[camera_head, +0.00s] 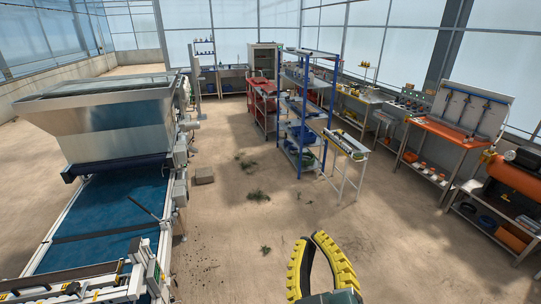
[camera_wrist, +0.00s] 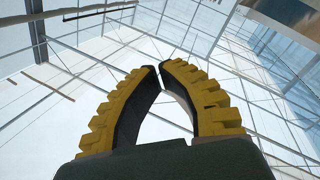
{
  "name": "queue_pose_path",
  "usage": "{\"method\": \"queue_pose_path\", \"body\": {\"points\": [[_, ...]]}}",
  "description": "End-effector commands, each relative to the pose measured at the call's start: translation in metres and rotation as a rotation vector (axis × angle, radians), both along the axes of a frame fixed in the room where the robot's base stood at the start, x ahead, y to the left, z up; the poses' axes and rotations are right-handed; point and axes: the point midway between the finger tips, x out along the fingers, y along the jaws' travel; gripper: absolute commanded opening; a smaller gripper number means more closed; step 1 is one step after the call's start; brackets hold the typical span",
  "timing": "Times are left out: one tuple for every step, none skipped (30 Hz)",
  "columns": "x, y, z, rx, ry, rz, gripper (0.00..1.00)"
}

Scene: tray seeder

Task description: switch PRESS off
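No switch with a readable PRESS label can be made out in either view. The tray seeder (camera_head: 110,120) stands at the left in the head view, with a metal hopper over a blue belt (camera_head: 110,205). Small grey boxes (camera_head: 180,188) line its right side, and a small panel with a greenish face (camera_head: 154,276) sits near its front end; their markings are too small to read. My gripper (camera_head: 314,238) has yellow ribbed fingers pointing up, over the floor right of the seeder. Its tips (camera_wrist: 160,66) come together with nothing held between them.
A blue-posted shelf rack (camera_head: 300,120) and a narrow table (camera_head: 345,145) stand in the middle back. Orange-topped benches (camera_head: 450,133) line the right wall. The sandy floor between is mostly clear.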

Motion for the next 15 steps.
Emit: {"method": "queue_pose_path", "body": {"points": [[-0.022,-0.004,0.035,0.102,-0.109,-0.003,0.00],[-0.035,-0.004,0.052,0.173,-0.167,0.006,0.00],[-0.051,-0.005,0.071,0.275,-0.238,0.023,0.00],[-0.059,-0.006,0.081,0.345,-0.277,0.038,0.00],[-0.063,-0.006,0.085,0.406,-0.296,0.050,0.00],[-0.062,-0.007,0.087,0.472,-0.307,0.064,0.00],[-0.062,-0.007,0.088,0.510,-0.311,0.073,0.00],[-0.063,-0.007,0.089,0.538,-0.314,0.081,0.00],[-0.063,-0.007,0.090,0.565,-0.316,0.087,0.00],[-0.063,-0.007,0.089,0.577,-0.315,0.090,0.00],[-0.062,-0.007,0.089,0.582,-0.314,0.091,0.00],[-0.062,-0.006,0.089,0.584,-0.313,0.092,0.00],[-0.062,-0.006,0.089,0.583,-0.313,0.091,0.00],[-0.062,-0.006,0.089,0.583,-0.313,0.091,0.00],[-0.062,-0.006,0.089,0.582,-0.311,0.091,0.00]]}}
